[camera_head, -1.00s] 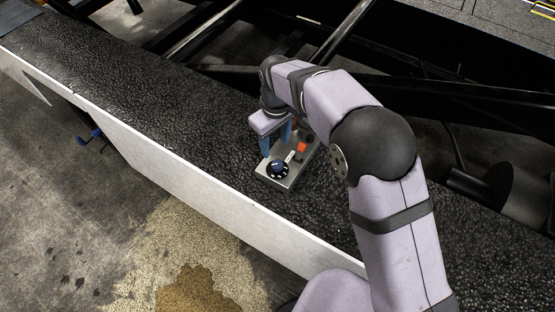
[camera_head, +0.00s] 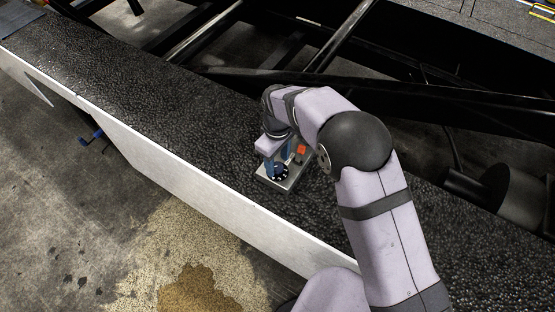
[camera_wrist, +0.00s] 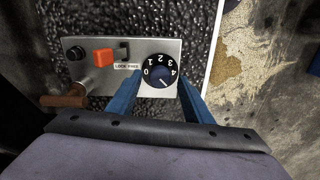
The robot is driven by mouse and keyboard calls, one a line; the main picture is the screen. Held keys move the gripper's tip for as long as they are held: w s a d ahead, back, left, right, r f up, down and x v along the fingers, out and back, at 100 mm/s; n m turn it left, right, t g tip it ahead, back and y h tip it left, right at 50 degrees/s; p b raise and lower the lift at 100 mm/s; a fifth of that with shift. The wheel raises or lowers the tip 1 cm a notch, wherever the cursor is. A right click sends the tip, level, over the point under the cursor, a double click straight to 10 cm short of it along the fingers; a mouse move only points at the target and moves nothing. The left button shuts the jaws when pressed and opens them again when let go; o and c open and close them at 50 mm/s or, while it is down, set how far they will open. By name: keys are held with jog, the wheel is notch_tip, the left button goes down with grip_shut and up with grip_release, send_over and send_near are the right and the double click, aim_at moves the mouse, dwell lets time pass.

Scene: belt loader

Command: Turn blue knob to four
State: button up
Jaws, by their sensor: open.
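In the head view my gripper (camera_head: 273,164) is over the dial and partly hides the knob.
The panel also carries an orange switch (camera_wrist: 103,57), a black toggle (camera_wrist: 123,50), a black button (camera_wrist: 75,53) and a brown handle (camera_wrist: 65,101). The panel stands on the dark rough belt (camera_head: 150,110), near its white side wall (camera_head: 180,183).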

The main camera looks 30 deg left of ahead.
jog(key=shift+f, duration=0.7)
jog(key=c, duration=1.1)
jog(key=shift+o, duration=0.2)
